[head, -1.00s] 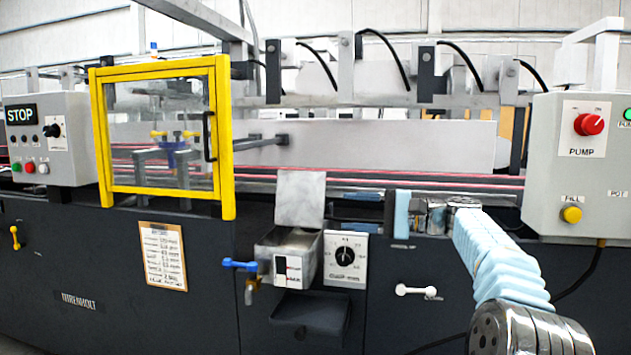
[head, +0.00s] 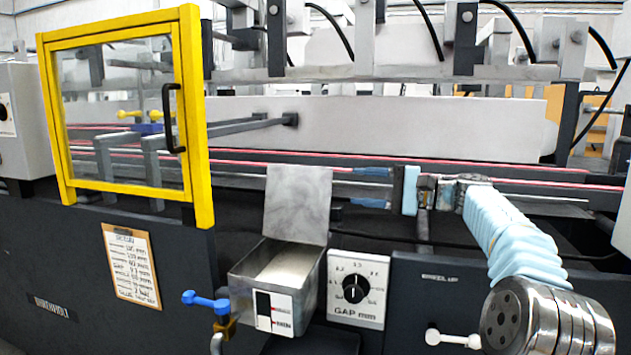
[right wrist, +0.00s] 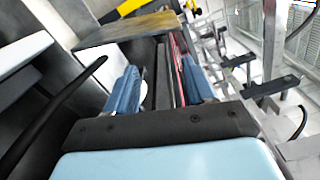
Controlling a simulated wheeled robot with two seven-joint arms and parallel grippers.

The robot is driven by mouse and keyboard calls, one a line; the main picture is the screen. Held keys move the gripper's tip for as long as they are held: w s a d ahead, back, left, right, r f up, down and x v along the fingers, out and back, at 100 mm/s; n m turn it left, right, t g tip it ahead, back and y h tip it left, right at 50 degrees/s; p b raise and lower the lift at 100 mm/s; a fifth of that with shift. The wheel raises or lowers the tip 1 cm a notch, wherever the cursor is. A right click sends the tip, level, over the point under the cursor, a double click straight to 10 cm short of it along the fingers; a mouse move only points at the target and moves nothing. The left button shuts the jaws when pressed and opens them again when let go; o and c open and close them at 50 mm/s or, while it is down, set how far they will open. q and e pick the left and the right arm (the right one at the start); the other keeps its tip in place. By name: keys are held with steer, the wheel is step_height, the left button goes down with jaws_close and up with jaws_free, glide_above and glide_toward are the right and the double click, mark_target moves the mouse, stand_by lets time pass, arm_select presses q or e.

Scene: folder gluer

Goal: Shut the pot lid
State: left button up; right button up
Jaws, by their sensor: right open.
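The metal glue pot (head: 318,283) is on the front of the machine, open, with pale contents showing inside. Its flat grey lid (head: 297,205) stands upright at the back edge of the pot. My right gripper (head: 362,188) is to the right of the lid, its two blue fingers pointing left towards it. The fingers are spread, with nothing between them, and appear apart from the lid. In the right wrist view, the open fingers (right wrist: 160,78) point at a flat plate (right wrist: 125,29) that looks like the lid. My left gripper is out of view.
A yellow-framed guard (head: 197,120) with a black handle is on the left. A blue-handled valve (head: 205,301) sits left of the pot. A gap dial (head: 356,288) is right of the pot. Rails with red belts run behind the gripper.

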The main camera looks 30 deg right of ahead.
mark_target(313, 183)
steer(key=p+x, duration=0.1)
steer(key=x, duration=1)
steer(key=shift+w, duration=0.1)
jaws_close()
